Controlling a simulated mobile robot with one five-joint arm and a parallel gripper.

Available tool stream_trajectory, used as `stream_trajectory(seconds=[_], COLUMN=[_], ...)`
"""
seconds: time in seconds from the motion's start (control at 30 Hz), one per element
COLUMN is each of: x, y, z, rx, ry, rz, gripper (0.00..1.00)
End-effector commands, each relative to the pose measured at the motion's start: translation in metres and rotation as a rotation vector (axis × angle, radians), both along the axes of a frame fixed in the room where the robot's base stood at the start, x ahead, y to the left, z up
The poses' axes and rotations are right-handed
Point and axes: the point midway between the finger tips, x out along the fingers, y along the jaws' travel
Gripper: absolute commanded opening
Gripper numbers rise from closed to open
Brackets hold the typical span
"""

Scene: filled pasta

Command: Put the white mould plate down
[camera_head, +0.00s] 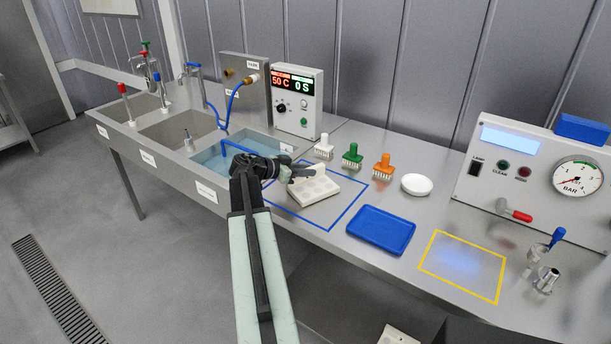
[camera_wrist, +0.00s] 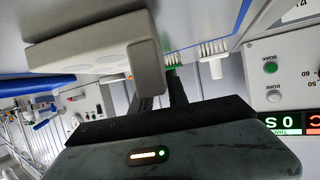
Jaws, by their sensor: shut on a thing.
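The white mould plate (camera_head: 312,194), a pale slab with round hollows, is at the blue outlined square (camera_head: 345,219) on the bench, near the sink's right edge. It looks roughly level. I cannot tell whether its underside touches the bench. The fingertips are partly hidden by the plate.
A water-filled basin (camera_head: 222,160) lies left of the square. White (camera_head: 324,147), green (camera_head: 352,156) and orange (camera_head: 383,166) brushes stand behind it. A white round dish (camera_head: 417,185) and blue tray (camera_head: 381,229) are to the right, then a yellow outlined square (camera_head: 462,265).

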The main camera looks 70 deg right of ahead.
Motion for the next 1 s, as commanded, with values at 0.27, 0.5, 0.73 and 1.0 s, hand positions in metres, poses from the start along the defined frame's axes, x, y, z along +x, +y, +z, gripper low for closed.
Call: stream_trajectory(seconds=[0.27,0.5,0.73,1.0], x=[0.000,0.000,0.015,0.051], y=[0.000,0.000,0.021,0.069], z=[-0.002,-0.002,0.016,0.041], rx=[0.000,0.000,0.000,0.000], ry=[0.000,0.000,0.000,0.000], rz=[0.000,-0.001,0.002,0.001], gripper=[0.42,0.42,0.42,0.42])
